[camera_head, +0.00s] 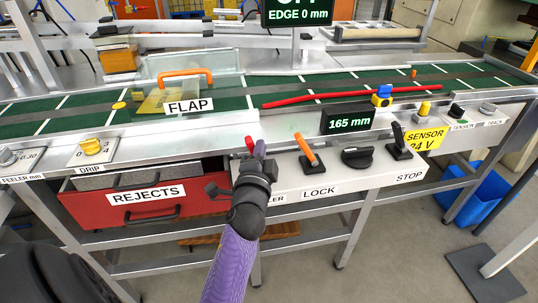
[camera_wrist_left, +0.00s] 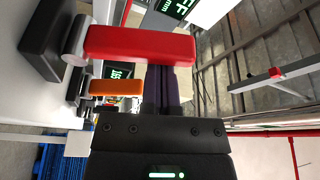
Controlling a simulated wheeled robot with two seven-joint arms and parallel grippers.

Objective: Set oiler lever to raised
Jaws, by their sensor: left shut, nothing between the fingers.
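The red lever (camera_head: 249,142) shows only its tip above my left gripper in the head view. The label below it is partly hidden and reads "LER". In the left wrist view the red lever (camera_wrist_left: 140,43) sticks out from a grey pivot on a dark base. My left gripper (camera_head: 260,152) is right beside the lever, and its fingers (camera_wrist_left: 166,88) are shut with nothing between them. I cannot tell whether they touch the lever. The lever's base is hidden behind the gripper in the head view. My right gripper is not in view.
To the right on the same panel are the orange LOCK lever (camera_head: 305,150), a black knob (camera_head: 357,157) and the black STOP lever (camera_head: 398,139). The red REJECTS drawer (camera_head: 135,200) is below left. A green conveyor (camera_head: 285,85) runs behind, with an orange-handled flap (camera_head: 186,74).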

